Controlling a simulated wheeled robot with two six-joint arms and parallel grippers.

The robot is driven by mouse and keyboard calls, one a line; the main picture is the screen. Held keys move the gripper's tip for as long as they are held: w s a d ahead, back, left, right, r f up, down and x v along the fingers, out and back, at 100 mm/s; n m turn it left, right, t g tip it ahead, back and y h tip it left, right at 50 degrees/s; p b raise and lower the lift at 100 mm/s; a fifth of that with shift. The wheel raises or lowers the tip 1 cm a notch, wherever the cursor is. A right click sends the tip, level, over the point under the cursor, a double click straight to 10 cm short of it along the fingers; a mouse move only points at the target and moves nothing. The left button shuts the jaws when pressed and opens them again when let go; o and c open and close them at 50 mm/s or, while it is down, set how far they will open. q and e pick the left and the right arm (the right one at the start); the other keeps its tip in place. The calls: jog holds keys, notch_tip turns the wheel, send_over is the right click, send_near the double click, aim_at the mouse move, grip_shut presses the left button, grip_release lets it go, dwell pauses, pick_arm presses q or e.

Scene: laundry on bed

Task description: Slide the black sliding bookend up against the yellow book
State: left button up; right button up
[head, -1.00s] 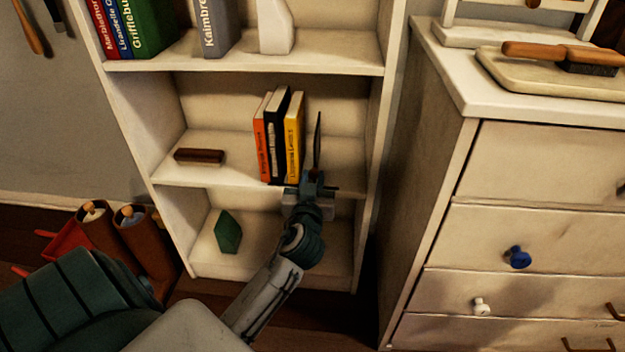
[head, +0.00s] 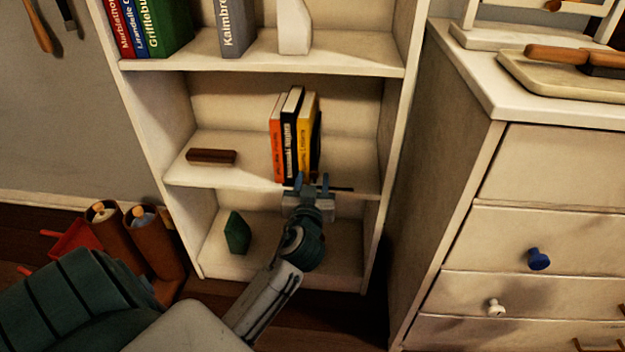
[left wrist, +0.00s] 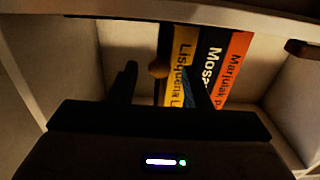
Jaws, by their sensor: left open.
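On the middle shelf (head: 240,172) a yellow book (head: 307,135) stands upright at the right end of a short row, beside a black book (head: 290,135) and an orange one (head: 275,150). The black bookend (head: 318,142) shows as a thin dark upright strip right beside the yellow book; I cannot tell whether they touch. My left gripper (head: 312,182) is open at the shelf's front edge, in front of the yellow book and bookend. In the left wrist view its fingers (left wrist: 163,85) are apart, before the yellow book (left wrist: 180,65) and a small round brown knob (left wrist: 158,68).
A brown block (head: 211,156) lies at the left of the middle shelf. A green object (head: 237,233) sits on the bottom shelf. The middle shelf right of the bookend is free. A dresser (head: 455,180) stands to the right of the bookcase.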

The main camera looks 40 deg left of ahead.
pick_arm(q)
jog(key=v, duration=1)
jog(key=shift+s+p, duration=0.15)
jog(key=shift+p, duration=0.3)
